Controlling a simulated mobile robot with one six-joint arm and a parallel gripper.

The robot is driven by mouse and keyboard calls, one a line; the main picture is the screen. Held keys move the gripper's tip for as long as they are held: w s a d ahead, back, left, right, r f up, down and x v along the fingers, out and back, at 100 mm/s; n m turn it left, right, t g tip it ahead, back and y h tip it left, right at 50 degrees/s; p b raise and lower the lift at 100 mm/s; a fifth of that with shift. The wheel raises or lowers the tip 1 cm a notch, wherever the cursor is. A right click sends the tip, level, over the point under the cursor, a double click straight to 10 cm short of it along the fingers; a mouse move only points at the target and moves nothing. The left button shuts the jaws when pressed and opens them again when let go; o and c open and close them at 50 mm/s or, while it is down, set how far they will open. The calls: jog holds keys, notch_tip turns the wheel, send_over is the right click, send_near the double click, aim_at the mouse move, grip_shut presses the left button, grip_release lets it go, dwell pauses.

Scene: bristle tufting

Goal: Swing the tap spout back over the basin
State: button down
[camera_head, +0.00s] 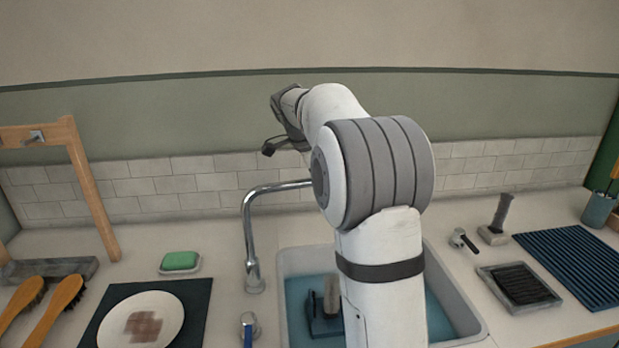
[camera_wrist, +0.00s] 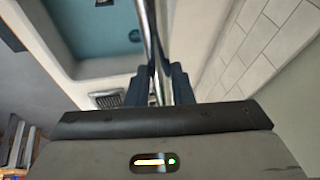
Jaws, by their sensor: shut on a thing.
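The chrome tap (camera_head: 248,240) stands on the counter at the basin's left edge. Its spout (camera_head: 278,187) runs right from the top of the post. The spout's far end is hidden behind my arm. The sink basin (camera_head: 299,260) holds blue-green water and is partly covered by my arm. In the wrist view my gripper (camera_wrist: 159,88) is shut on the chrome spout tube (camera_wrist: 152,35), with one dark finger on each side. The basin (camera_wrist: 85,68) shows there at the upper left. My fingertips cannot be made out in the head view.
A green soap (camera_head: 180,260) and a plate (camera_head: 155,322) on a dark mat lie left of the basin, with brushes (camera_head: 50,305) and a wooden frame (camera_head: 92,195) beyond. A dark tray (camera_head: 520,287) and blue ribbed mat (camera_head: 580,265) lie right. A tiled wall (camera_head: 215,182) stands behind.

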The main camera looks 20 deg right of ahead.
jog(key=shift+s+a+m+g+b, duration=0.15)
jog(key=shift+s+m+b, duration=0.25)
jog(key=shift+s, duration=0.35)
jog(key=shift+s+a+m+g+b, duration=0.2)
jog(key=shift+s+m, duration=0.3)
jog(key=shift+s, duration=0.25)
jog(key=c, duration=1.5)
grip_release()
jog(key=shift+a, duration=0.1)
jog(key=shift+c, duration=0.2)
jog(key=shift+o, duration=1.3)
jog(key=shift+r, duration=0.1)
jog(key=v, duration=0.7)
jog(key=shift+a+r, duration=0.2)
jog(key=shift+r, duration=0.05)
